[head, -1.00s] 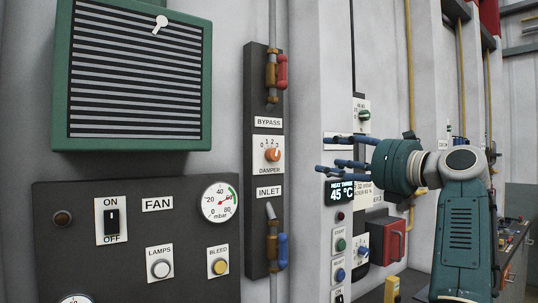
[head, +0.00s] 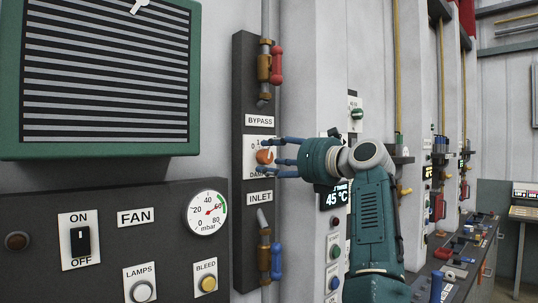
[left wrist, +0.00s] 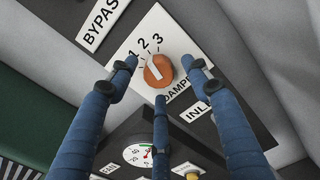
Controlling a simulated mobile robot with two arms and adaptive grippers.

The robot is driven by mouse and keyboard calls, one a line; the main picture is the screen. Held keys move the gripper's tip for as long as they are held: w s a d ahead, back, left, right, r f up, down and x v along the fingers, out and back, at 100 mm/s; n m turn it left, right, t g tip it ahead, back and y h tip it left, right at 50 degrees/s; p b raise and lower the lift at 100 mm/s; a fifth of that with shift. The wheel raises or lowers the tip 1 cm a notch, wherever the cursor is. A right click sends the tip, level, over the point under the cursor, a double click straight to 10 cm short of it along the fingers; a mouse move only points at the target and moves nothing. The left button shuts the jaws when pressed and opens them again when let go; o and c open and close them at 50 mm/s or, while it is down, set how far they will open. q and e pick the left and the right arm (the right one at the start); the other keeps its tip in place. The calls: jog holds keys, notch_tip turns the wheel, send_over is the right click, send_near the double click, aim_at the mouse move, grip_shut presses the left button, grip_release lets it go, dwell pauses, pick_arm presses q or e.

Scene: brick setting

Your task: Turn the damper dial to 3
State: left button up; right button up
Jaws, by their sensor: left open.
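The damper dial (head: 264,157) is an orange round knob on a white plate (left wrist: 141,36) marked with numbers and the word DAMPER, between the BYPASS and INLET labels on a dark upright panel. In the left wrist view the orange knob (left wrist: 158,71) shows a pale mark, with 1, 2 and 3 readable beside it. I cannot tell for sure which number the mark points at. My left gripper (head: 275,156) is open, its blue fingers reaching in from the right and spread around the knob. Whether they touch it I cannot tell. Fingers partly hide the plate.
A red-handled valve (head: 277,65) is above the dial and a blue-handled valve (head: 276,262) below, on the same panel. The FAN panel (head: 105,190) with switch, gauge and buttons is at left. A green louvred box (head: 100,152) hangs above it. A wall column (head: 313,60) stands right of the panel.

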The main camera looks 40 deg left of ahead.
pick_arm(q)
jog(key=shift+a, duration=0.65)
jog(key=shift+c, duration=1.1)
jog(key=c, duration=0.9)
jog(key=shift+c, duration=0.2)
pick_arm(e)
jog(key=shift+s+a+r, duration=0.1)
jog(key=shift+a+r, duration=0.1)
jog(key=shift+a, duration=0.35)
pick_arm(q)
jog(key=shift+m+p, duration=0.3)
jog(key=shift+m, duration=0.1)
pick_arm(e)
jog(key=shift+r, duration=0.2)
pick_arm(q)
jog(key=m+p, duration=0.1)
jog(key=m, duration=0.2)
jog(key=shift+f+m+p, duration=0.15)
jog(key=shift+m+p, duration=0.15)
jog(key=shift+m, duration=0.8)
pick_arm(e)
jog(key=shift+a+r, duration=0.2)
jog(key=shift+r, duration=0.65)
